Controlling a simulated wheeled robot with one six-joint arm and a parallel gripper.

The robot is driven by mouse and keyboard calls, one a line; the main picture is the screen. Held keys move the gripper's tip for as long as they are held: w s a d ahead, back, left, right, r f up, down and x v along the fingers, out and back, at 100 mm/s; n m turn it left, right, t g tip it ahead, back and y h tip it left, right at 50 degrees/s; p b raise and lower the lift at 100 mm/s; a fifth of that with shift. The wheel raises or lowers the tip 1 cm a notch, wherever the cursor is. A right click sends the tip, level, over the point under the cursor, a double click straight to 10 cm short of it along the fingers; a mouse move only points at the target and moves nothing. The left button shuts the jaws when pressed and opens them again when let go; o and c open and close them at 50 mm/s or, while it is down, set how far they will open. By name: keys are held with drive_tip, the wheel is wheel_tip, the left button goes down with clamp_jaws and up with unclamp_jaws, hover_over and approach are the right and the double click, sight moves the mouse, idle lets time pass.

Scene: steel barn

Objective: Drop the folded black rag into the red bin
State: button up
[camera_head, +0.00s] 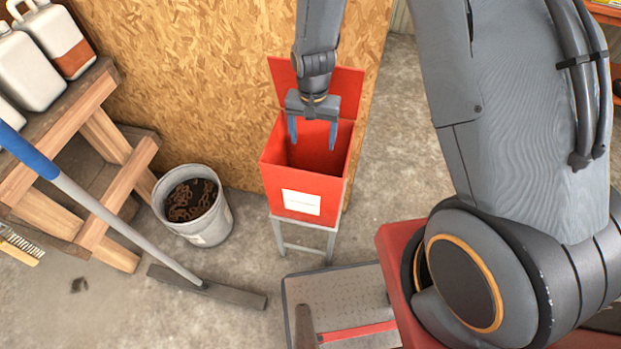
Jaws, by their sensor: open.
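The red bin (277,185) stands on a grey metal stand against the wooden wall, with its lid raised at the back and a white label on its front. My gripper (312,138) points down over the bin's mouth. Its two fingers are apart, with nothing between them, and the tips appear at or just inside the opening. I cannot make out the folded black rag anywhere. The visible inside of the bin is dark red, and its bottom is mostly hidden.
A grey bucket (219,222) of rusty chain stands left of the bin. A blue-handled broom (130,225) leans across the left. Wooden steps (100,135) hold white jugs (30,68). A grey platform (335,290) lies in front. A small dark patch (79,285) marks the floor.

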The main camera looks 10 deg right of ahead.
wheel_tip(320, 180, up, 8)
drive_tip(key=b, duration=0.2)
drive_tip(key=shift+f, duration=0.15)
idle(0.5)
drive_tip(key=s+d+r+n+t+b, duration=0.1)
drive_tip(key=s+d+r+n+b, duration=0.2)
drive_tip(key=s+d+r, duration=0.5)
drive_tip(key=s+d+n, duration=0.1)
drive_tip(key=s, duration=0.2)
drive_tip(key=shift+s+d+r, duration=0.15)
drive_tip(key=shift+s+d, duration=0.2)
drive_tip(key=shift+d, duration=0.05)
drive_tip(key=shift+c, duration=0.2)
idle(1.2)
